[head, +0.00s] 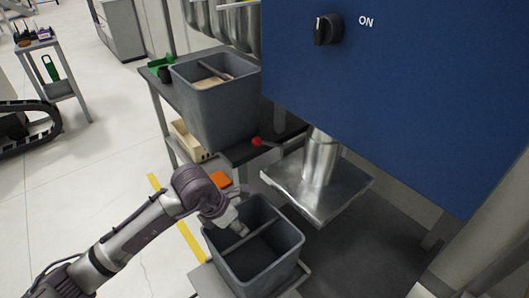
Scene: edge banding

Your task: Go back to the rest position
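My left arm comes in from the lower left. Its gripper (240,228) points down at the left part of the lower grey bin (285,262), at or just inside the rim. The fingertips are small and partly hidden, so I cannot tell whether they are open or shut, or whether they hold anything. The lower bin has a divider across it and what shows of its inside looks empty. My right gripper is not in view.
A blue machine panel (390,90) with a black knob (327,29) marked ON fills the upper right. A metal chute (318,185) stands below it. A larger grey bin (215,115) sits on a dark table behind my gripper. Open floor (100,160) lies left.

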